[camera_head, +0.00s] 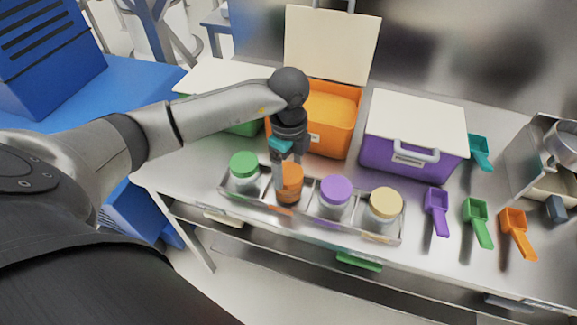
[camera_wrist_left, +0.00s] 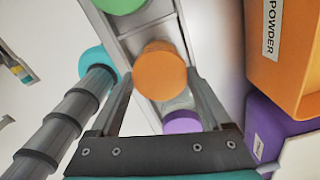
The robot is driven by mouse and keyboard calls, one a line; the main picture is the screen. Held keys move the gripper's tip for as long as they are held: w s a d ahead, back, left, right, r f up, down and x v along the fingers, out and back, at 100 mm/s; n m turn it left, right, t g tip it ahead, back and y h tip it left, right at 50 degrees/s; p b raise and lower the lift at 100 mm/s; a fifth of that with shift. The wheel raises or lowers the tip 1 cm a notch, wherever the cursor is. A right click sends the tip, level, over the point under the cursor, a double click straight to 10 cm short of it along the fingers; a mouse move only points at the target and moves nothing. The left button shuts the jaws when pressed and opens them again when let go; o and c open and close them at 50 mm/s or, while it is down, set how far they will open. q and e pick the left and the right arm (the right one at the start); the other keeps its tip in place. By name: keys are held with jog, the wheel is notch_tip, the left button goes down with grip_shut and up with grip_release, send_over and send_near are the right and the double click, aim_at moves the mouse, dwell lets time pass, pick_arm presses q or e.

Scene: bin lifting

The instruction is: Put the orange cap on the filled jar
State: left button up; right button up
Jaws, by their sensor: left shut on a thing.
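My left gripper (camera_head: 281,182) reaches down from above at the orange jar's place in the rack and is shut on the orange cap (camera_head: 291,174). In the left wrist view the orange cap (camera_wrist_left: 160,72) sits between the two fingertips (camera_wrist_left: 160,78). The filled jar (camera_head: 288,195) shows orange just below the cap, in the metal rack (camera_head: 311,200). Whether the cap is seated on the jar or slightly above it I cannot tell. My right gripper is not in view.
Jars with green (camera_head: 244,165), purple (camera_head: 336,190) and tan (camera_head: 386,203) caps share the rack. Behind stand an open orange bin (camera_head: 333,120), a closed purple bin (camera_head: 405,160) and a green bin (camera_head: 245,127). Several scoops (camera_head: 477,222) lie at right.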

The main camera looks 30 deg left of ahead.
pick_arm(q)
jog(key=o, duration=1.1)
jog(key=shift+r+p, duration=3.2)
jog(key=shift+r, duration=0.4)
jog(key=shift+f, duration=0.1)
grip_shut()
